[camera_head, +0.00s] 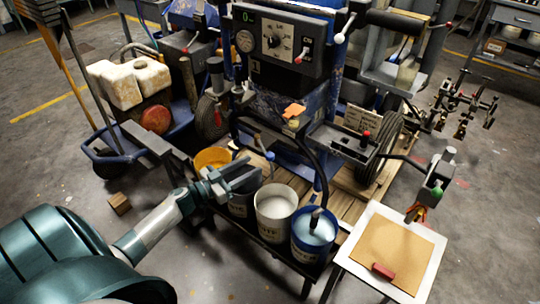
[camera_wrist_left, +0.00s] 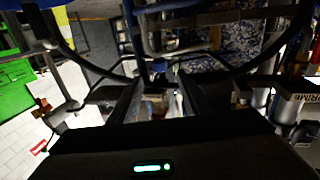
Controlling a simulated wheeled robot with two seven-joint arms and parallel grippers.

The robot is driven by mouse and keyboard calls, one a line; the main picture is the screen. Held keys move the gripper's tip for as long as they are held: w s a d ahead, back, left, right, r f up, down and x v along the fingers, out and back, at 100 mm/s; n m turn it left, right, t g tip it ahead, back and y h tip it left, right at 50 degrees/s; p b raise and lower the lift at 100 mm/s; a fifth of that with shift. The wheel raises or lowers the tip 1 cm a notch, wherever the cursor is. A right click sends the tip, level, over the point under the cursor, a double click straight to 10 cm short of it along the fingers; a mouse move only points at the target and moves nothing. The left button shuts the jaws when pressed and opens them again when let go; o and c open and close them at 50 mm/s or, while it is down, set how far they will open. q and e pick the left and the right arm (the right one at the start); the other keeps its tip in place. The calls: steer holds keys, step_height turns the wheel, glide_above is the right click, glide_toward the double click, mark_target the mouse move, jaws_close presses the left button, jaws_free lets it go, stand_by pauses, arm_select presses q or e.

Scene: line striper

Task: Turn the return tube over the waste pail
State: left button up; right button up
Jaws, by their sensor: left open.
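My left gripper (camera_head: 248,179) reaches in from the left, over the row of pails; its two fingers are apart with nothing clearly between them. They also frame the left wrist view (camera_wrist_left: 160,100). A thin grey tube with a blue end (camera_head: 262,146), perhaps the return tube, hangs just beyond the gripper, apparently apart from it. My right gripper is out of view.
A black hose (camera_head: 318,150) arcs over the pails. The control box (camera_head: 278,42) stands behind. A white board with a tan sheet (camera_head: 390,254) and a red block (camera_head: 383,271) is at right. A small wooden block (camera_head: 119,203) lies on open floor at left.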

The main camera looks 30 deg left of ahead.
mark_target(270, 154)
arm_select(q)
steer(key=x, duration=0.9)
steer(key=shift+w+d, duration=0.15)
steer(key=c, duration=0.3)
jaws_close()
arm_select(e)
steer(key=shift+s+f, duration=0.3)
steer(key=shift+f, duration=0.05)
